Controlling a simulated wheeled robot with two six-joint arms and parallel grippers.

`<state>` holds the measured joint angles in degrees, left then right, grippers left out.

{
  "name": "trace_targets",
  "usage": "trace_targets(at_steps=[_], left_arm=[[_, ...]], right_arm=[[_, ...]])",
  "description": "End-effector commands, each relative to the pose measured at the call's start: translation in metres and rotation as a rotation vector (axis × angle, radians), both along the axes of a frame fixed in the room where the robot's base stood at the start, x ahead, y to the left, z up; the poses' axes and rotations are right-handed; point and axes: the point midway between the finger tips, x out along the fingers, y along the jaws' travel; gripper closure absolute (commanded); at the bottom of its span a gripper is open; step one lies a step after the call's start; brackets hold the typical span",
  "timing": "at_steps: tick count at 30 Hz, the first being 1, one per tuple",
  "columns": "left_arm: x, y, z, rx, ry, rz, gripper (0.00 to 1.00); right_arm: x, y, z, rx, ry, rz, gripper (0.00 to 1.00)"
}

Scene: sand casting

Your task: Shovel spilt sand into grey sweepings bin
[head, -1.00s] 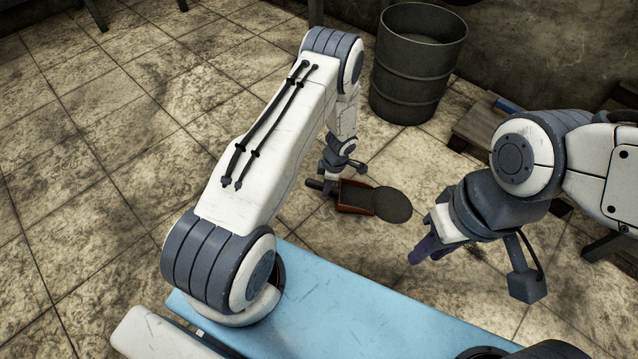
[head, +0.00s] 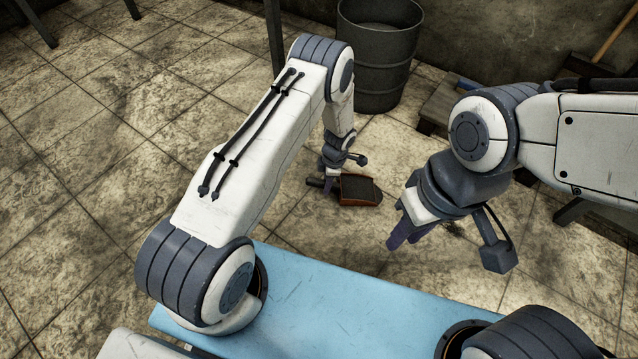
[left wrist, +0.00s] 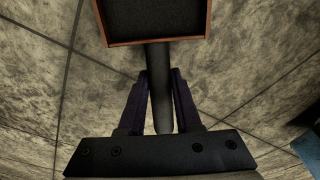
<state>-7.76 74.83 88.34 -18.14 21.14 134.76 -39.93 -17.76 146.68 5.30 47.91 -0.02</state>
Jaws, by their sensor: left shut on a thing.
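A shovel with an orange-brown rimmed pan (head: 358,189) is low over the tiled floor in the head view. Its pan looks dark inside, and I cannot tell for sure how much sand lies in it. My left gripper (head: 329,184) is shut on the shovel's dark handle. In the left wrist view the handle (left wrist: 160,100) runs between the two fingers (left wrist: 161,76), with the pan (left wrist: 153,20) beyond them. A grey ribbed drum (head: 375,75), apparently the sweepings bin, stands behind the shovel. My right gripper (head: 399,238) hangs over the floor, apparently empty; its finger gap is unclear.
A low wooden pallet (head: 435,105) with a blue item lies right of the drum. A wooden handle (head: 615,35) leans at the wall, top right. The floor on the left is largely clear.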

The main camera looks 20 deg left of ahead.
Motion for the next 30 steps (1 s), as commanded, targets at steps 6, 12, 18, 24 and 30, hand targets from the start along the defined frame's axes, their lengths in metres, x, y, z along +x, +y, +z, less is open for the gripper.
trace_targets(at_steps=[6, 12, 18, 24, 30], left_arm=[[0.006, -0.017, -0.003, -0.005, -0.003, -0.003, 1.00], [0.005, -0.019, 0.006, -0.052, -0.011, 0.003, 1.00], [0.005, -0.016, 0.012, -0.117, -0.036, 0.005, 1.00], [0.005, -0.011, 0.019, -0.180, -0.066, 0.007, 1.00], [0.002, -0.003, 0.033, -0.180, -0.066, 0.002, 1.00]], right_arm=[[0.000, 0.000, -0.006, 0.000, 0.000, 0.000, 0.70], [0.000, 0.000, 0.010, 0.000, 0.000, 0.000, 0.70], [0.000, 0.000, 0.025, 0.000, 0.000, 0.000, 0.70], [0.000, 0.000, 0.039, 0.000, 0.000, 0.000, 0.70], [0.000, 0.000, 0.052, 0.000, 0.000, 0.000, 0.70]])
